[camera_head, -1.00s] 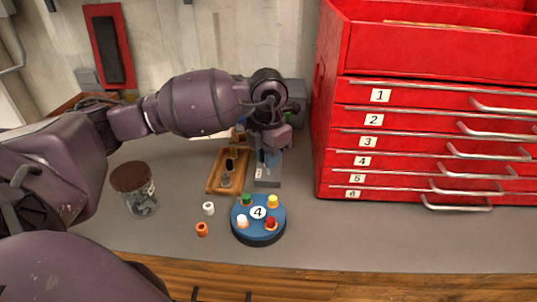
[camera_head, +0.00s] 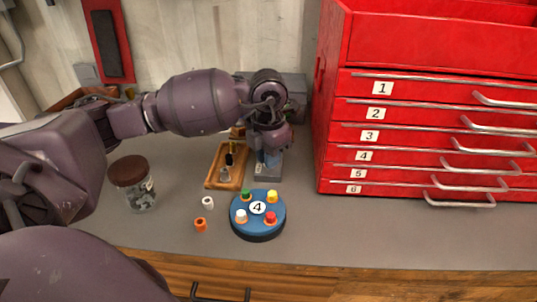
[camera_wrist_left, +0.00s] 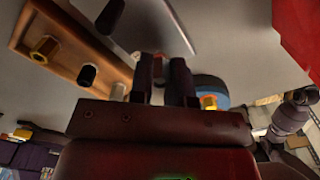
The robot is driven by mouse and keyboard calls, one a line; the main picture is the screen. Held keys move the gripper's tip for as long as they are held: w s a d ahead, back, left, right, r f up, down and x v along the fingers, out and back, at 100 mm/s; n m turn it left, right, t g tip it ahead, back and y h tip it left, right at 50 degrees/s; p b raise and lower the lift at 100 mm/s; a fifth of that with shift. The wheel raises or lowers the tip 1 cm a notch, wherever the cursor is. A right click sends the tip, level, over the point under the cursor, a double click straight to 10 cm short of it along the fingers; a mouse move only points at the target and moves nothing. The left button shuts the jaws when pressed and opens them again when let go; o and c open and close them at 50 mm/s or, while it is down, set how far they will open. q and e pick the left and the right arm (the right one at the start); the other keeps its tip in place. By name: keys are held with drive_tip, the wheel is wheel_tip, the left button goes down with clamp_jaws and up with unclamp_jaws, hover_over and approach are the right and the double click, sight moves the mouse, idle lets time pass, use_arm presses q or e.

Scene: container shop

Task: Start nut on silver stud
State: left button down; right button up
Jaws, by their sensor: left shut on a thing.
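In the left wrist view the two dark fingers (camera_wrist_left: 161,85) are close together. A wooden tray (camera_head: 212,183) beside the block holds a black-topped piece (camera_head: 230,160). A gold nut (camera_wrist_left: 44,48) shows on the tray in the wrist view. My right gripper is out of view.
A blue round holder (camera_head: 258,229) marked 4 carries green, yellow, white and red pieces. A lidded jar (camera_head: 133,185) stands further left. The red drawer cabinet (camera_head: 345,140) bounds the right.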

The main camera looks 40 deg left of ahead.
use_arm(q)
drive_tip(key=shift+f, duration=0.25)
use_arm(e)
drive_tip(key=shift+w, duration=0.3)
use_arm(q)
drive_tip(key=shift+f, duration=0.2)
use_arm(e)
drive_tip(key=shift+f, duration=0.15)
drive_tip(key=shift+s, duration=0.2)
use_arm(q)
drive_tip(key=shift+m, duration=1)
drive_tip(key=m, duration=0.3)
drive_tip(key=shift+m, duration=0.3)
drive_tip(key=m, duration=0.3)
drive_tip(key=shift+m, duration=0.3)
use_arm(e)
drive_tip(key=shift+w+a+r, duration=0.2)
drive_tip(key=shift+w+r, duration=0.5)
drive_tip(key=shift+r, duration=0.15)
use_arm(q)
drive_tip(key=shift+m, duration=0.3)
